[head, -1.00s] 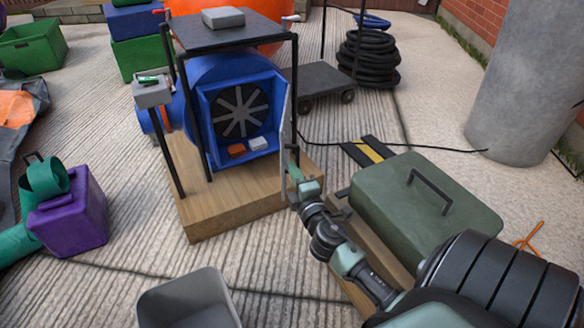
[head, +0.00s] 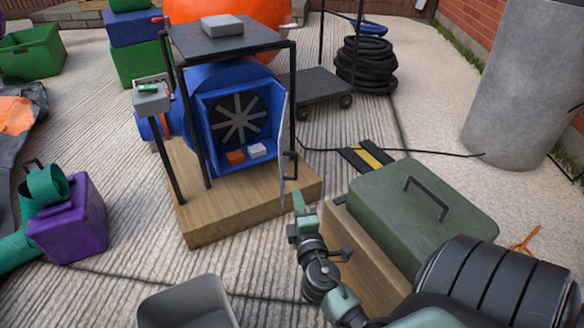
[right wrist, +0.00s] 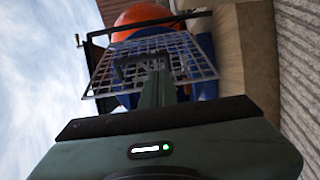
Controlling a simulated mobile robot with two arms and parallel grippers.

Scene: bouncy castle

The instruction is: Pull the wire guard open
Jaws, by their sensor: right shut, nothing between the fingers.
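The wire guard (head: 283,150) stands swung out at the right side of the blue blower's (head: 238,120) opening, seen nearly edge-on. Its dark handle (head: 292,164) is on the outer face. In the right wrist view the guard (right wrist: 195,60) is a pale metal grid with the dark handle (right wrist: 125,68) across it. My right gripper (head: 298,202) is shut and empty, in front of and below the handle, apart from it in the head view. In the right wrist view its fingers (right wrist: 157,88) point toward the guard. My left gripper is not in view.
The blower sits on a wooden base (head: 235,205) inside a black frame. An orange block (head: 235,156) and a white block (head: 257,150) lie in its opening. A green case (head: 420,205) is close at right. A grey bin (head: 187,300) and purple box (head: 75,220) are at left.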

